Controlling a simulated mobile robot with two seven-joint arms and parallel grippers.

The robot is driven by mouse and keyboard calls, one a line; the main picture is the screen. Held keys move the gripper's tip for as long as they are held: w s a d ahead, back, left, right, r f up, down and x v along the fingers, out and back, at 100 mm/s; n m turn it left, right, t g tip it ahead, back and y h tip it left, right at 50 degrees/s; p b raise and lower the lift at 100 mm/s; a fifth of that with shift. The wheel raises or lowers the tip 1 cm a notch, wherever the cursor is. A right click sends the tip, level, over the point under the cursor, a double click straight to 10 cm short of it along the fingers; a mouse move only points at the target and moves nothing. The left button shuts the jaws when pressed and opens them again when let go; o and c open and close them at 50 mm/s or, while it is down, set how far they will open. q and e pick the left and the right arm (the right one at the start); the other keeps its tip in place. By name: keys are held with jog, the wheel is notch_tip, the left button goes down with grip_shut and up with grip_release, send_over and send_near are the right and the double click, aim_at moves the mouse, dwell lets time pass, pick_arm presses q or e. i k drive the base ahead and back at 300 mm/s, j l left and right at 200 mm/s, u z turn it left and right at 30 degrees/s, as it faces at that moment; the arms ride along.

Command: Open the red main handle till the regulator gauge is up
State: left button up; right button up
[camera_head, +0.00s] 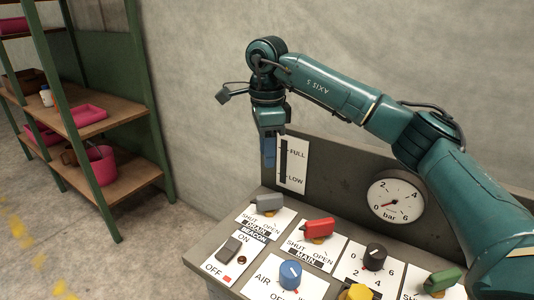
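The red main handle (318,228) sits on the sloped panel over a white plate marked SHUT, OPEN and MAIN. It lies roughly crosswise; which mark it points to is hard to tell. The round white gauge (396,196), marked 0 to 6 bar, is on the upright back board; its thin needle is too small to read surely. My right gripper (268,152) hangs fingers down, above and left of the red handle in the picture, apart from it, in front of the FULL/LOW level strip. Its fingers show edge-on, so their gap is hidden. My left gripper is out of view.
A grey drain handle (267,203) is left of the red one. A black knob (374,257), blue knob (290,273), yellow knob (358,292), green handle (443,279) and beacon switch (229,249) crowd the panel. A shelf rack (103,170) stands left, with clear floor before it.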

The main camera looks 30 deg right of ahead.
aim_at(315, 229)
jog(key=k+j, duration=0.3)
jog(key=k, duration=0.15)
jog(key=k+j, duration=0.65)
jog(key=k, duration=0.25)
